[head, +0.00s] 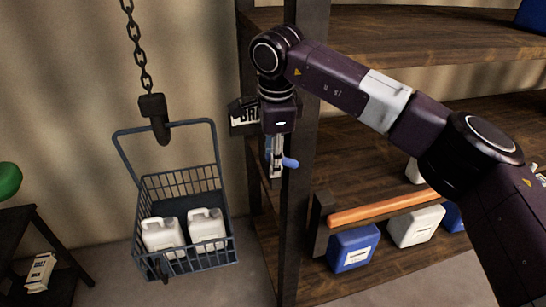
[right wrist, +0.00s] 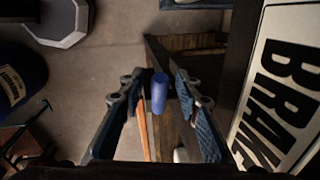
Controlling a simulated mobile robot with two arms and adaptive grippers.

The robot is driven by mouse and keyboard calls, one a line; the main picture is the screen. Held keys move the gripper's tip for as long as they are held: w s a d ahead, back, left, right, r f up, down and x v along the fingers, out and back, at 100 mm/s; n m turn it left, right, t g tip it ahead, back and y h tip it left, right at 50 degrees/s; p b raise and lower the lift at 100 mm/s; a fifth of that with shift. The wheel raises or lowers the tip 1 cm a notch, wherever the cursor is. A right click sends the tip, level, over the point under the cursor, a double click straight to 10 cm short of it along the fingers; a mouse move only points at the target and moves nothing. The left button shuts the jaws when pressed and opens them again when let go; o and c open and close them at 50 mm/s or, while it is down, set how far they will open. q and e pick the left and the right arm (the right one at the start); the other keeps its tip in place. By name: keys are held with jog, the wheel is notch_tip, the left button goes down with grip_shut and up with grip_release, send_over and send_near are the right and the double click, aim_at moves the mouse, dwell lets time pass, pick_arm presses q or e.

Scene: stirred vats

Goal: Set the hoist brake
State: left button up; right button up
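The brake lever's blue handle (head: 290,162) sticks out at the front post of the shelf rack. My right gripper (head: 276,172) points down right beside it. In the right wrist view the blue handle (right wrist: 159,92) shows between the two fingers (right wrist: 159,84) of my right gripper, with a gap on each side. The fingers are apart and do not appear closed on it. The white brake sign (head: 243,113) is partly hidden behind my right wrist; it shows large at the right of the wrist view (right wrist: 285,90). My left gripper is not in view.
A wire basket (head: 186,262) with two white jugs hangs near a hook (head: 153,118) on a chain (head: 136,45), left of the post. The rack's lower shelf holds blue and white jugs behind an orange bar (head: 390,208). A dark table (head: 35,225) stands far left.

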grip_shut()
jog(key=shift+y, duration=0.3)
jog(key=shift+w+d+r+g+y+b, duration=0.1)
jog(key=shift+g+y+b, duration=0.1)
jog(key=shift+y+b, duration=0.25)
jog(key=shift+w+d+r+g+y+b, duration=0.1)
jog(key=shift+g+y+b, duration=0.1)
jog(key=shift+y+b, duration=0.25)
jog(key=y+b, duration=0.1)
jog(key=y, duration=0.1)
jog(key=g+y+b, duration=0.1)
jog(key=y, duration=0.1)
jog(key=shift+d+r+m+b, duration=0.2)
jog(key=shift+d+m+b, duration=0.1)
jog(key=shift+d, duration=0.1)
jog(key=y+b, duration=0.1)
jog(key=y, duration=0.1)
jog(key=g+y+b, duration=0.1)
jog(key=shift+w+d+r+y+b, duration=0.2)
jog(key=shift+d+y+b, duration=0.15)
jog(key=shift+y, duration=0.05)
jog(key=shift+d+r+y+b, duration=0.15)
jog(key=shift+y+b, duration=0.35)
jog(key=shift+y, duration=0.2)
jog(key=shift+g, duration=0.3)
